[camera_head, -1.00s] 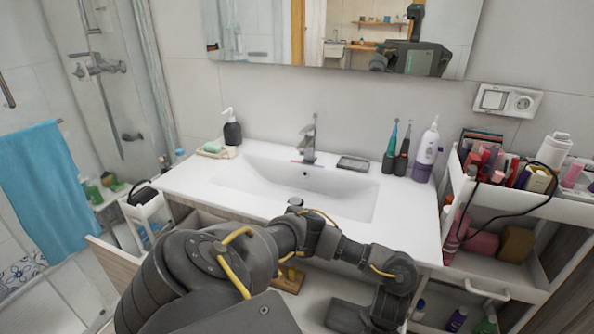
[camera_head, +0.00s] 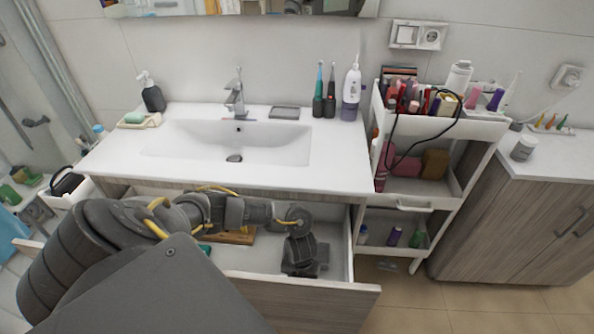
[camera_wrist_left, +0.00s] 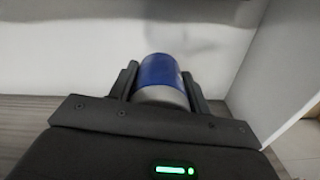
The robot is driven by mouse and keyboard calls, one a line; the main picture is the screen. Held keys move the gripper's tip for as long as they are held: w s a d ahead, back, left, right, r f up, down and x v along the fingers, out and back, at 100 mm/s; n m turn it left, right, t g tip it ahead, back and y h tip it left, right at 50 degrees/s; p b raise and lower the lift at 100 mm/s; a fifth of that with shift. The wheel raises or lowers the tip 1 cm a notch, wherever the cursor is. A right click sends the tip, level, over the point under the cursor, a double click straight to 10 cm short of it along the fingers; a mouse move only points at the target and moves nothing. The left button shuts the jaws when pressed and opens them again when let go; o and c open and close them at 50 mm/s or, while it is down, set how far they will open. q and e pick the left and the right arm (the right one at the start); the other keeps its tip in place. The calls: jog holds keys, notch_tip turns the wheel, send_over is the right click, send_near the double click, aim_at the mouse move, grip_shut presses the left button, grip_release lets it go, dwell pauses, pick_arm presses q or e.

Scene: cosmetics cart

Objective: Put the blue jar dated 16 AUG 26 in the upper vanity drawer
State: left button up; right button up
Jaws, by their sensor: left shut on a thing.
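My left gripper (camera_wrist_left: 163,88) is shut on a blue jar (camera_wrist_left: 160,70) with a grey lower part, seen in the left wrist view. No date is readable on it. In the head view the left arm reaches over the open vanity drawer (camera_head: 300,300), and its end (camera_head: 303,258) is inside the drawer's outline, near its right side. The jar is hidden there. I cannot tell whether the jar touches the drawer floor. My right gripper is not in view.
A wooden item (camera_head: 238,236) lies in the drawer. The sink counter (camera_head: 330,165) overhangs the drawer's back. A white cart (camera_head: 405,204) with cosmetics stands right of the drawer, and a wooden cabinet (camera_head: 510,225) stands further right.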

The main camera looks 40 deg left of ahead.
pick_arm(q)
jog(key=shift+f+b, duration=0.35)
jog(key=shift+f, duration=2.35)
jog(key=o, duration=1.1)
jog(key=shift+o, duration=0.2)
jog(key=shift+r, duration=0.4)
notch_tip(320, 180, up, 11)
jog(key=shift+r+p, duration=0.2)
jog(key=shift+p, duration=1.05)
